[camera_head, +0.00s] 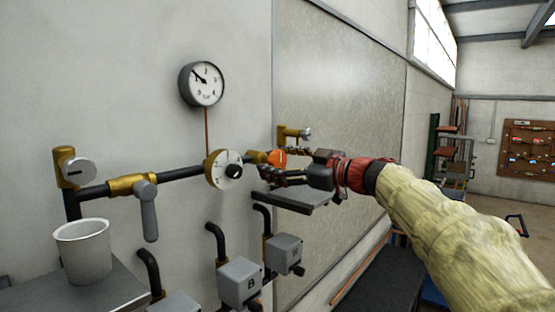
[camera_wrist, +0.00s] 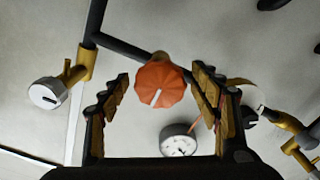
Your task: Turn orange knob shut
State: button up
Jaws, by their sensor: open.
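The orange knob (camera_head: 277,158) sits on the dark wall pipe in the head view, partly hidden by my gripper. In the wrist view the orange knob (camera_wrist: 160,87) is ribbed, with a white pointer line slanting down and left from its middle. My gripper (camera_head: 280,172) is at the knob from the right in the head view. In the wrist view my gripper (camera_wrist: 161,100) is open, with one finger on each side of the knob and gaps between. Whether a fingertip touches the knob cannot be told.
A white dial (camera_head: 223,169) with a black centre is left of the knob. A round gauge (camera_head: 202,84) hangs above. A grey lever valve (camera_head: 148,205) and a bucket (camera_head: 83,250) are further left. A small grey shelf (camera_head: 296,200) lies below my gripper.

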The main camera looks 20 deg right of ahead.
jog(key=shift+c, duration=0.9)
jog(key=c, duration=1)
